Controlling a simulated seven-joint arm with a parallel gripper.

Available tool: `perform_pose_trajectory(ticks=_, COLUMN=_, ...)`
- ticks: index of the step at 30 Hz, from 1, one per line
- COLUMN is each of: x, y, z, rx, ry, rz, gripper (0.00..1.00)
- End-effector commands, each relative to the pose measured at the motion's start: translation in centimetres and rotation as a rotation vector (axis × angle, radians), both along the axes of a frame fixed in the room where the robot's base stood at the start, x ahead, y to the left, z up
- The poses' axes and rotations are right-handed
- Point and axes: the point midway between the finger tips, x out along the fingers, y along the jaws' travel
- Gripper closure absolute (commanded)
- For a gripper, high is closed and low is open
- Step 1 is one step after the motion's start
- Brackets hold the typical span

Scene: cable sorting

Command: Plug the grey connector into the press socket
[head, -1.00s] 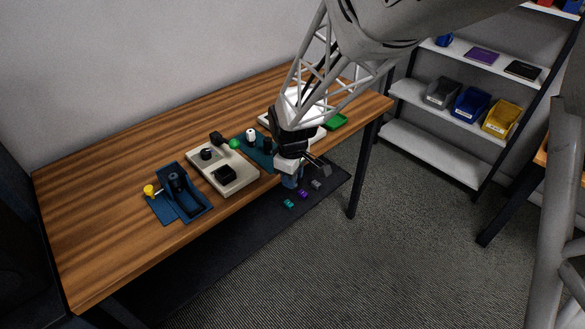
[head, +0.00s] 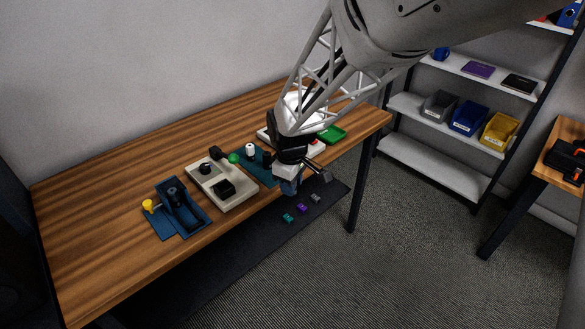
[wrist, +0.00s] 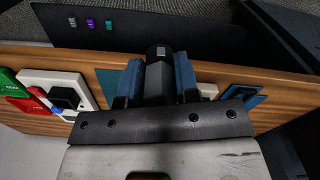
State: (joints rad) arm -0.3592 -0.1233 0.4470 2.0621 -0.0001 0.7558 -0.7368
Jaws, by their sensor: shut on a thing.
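My gripper (head: 290,187) is over the front edge of the wooden table. In the wrist view, its two blue fingers (wrist: 159,82) are shut on a dark grey block with a paler end face, which looks like the grey connector (wrist: 158,70). Fingers and arm mostly hide it in the head view. Small grey (head: 316,198), purple (head: 302,208) and teal (head: 288,218) pieces sit on a dark strip below the table's front edge; they also show in the wrist view. I cannot tell which of them, or of the table fixtures, is the press socket.
The wooden table (head: 110,190) carries a blue fixture with a yellow knob (head: 148,205), a beige box with black parts (head: 240,198), a teal plate (head: 266,177) and a green piece (head: 332,134). A shelf with bins (head: 468,118) stands at the right. The table's left part is clear.

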Motion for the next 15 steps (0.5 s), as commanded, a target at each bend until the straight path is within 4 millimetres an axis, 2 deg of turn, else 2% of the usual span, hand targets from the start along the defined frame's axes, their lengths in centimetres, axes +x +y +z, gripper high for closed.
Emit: perform_pose_trajectory(ticks=15, x=0.0, y=0.0, z=2.1, rx=0.000, ry=0.000, rz=0.000, gripper=0.95)
